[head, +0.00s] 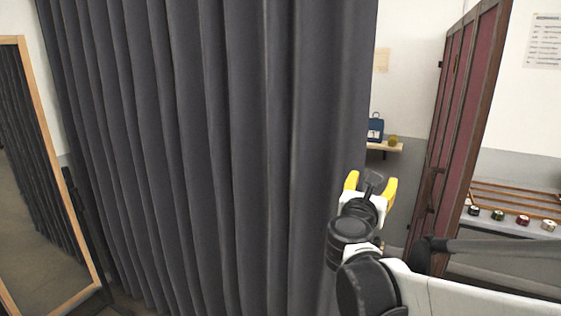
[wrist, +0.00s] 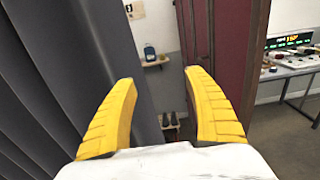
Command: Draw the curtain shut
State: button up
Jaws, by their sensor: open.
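A dark grey pleated curtain (head: 215,150) hangs across the left and middle of the head view. Its right edge ends just left of a gap, through which a wall and a small shelf show. In the wrist view the curtain (wrist: 60,70) fills the left side, left of the fingers. My gripper (head: 371,187) is open, its yellow fingers apart, near the curtain's right edge in the head view. In the wrist view my gripper (wrist: 165,110) has nothing between its fingers. The curtain's top and most of its bottom hem are out of view.
A dark red panelled door (head: 462,110) stands right of the gap. A wooden shelf (head: 392,147) holds a blue item (head: 375,129) and a small yellowish one. A wood-framed mirror (head: 62,200) stands at far left. A table with several small round items is at right.

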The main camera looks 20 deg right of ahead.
jog(key=b+x, duration=0.3)
jog(key=x, duration=0.7)
jog(key=shift+w, duration=0.15)
grip_shut()
grip_release()
jog(key=v, duration=1.2)
